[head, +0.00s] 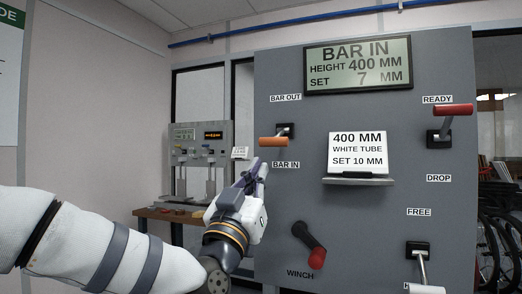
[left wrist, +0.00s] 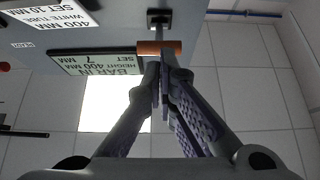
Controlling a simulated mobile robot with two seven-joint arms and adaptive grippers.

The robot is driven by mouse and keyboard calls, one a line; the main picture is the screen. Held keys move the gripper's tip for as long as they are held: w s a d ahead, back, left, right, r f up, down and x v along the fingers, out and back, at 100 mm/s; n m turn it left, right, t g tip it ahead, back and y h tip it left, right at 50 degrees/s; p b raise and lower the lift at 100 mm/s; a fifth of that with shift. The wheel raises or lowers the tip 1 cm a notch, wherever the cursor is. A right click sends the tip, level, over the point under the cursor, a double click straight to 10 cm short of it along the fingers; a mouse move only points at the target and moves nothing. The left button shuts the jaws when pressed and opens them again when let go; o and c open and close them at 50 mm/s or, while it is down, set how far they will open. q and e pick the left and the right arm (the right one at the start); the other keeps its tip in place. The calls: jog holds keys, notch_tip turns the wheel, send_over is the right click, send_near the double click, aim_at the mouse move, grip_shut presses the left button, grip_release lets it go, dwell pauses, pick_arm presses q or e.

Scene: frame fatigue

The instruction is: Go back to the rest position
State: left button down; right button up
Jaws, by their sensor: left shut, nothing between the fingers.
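My left gripper (head: 256,178) is in front of the left part of a grey control panel (head: 290,210), just below and left of an orange-handled lever (head: 273,141). Its fingers are shut with nothing between them. In the left wrist view the shut fingertips (left wrist: 161,68) appear close to the orange handle (left wrist: 150,48); I cannot tell whether they touch it. The lever is at the BAR IN label (head: 285,165). The display (head: 357,64) reads BAR IN, height 400 mm, set 7 mm. My right gripper is not in view.
The panel also bears a card (head: 358,152) on a small shelf, a red READY/DROP lever (head: 453,110), a red-knobbed winch crank (head: 316,257) and a white-handled lever (head: 424,275). A wooden bench (head: 170,215) with a test machine stands behind left. Bicycle wheels (head: 498,235) are at right.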

pick_arm(q)
jog(key=shift+s+a+f, duration=0.15)
jog(key=shift+s+f, duration=0.35)
jog(key=shift+f, duration=0.2)
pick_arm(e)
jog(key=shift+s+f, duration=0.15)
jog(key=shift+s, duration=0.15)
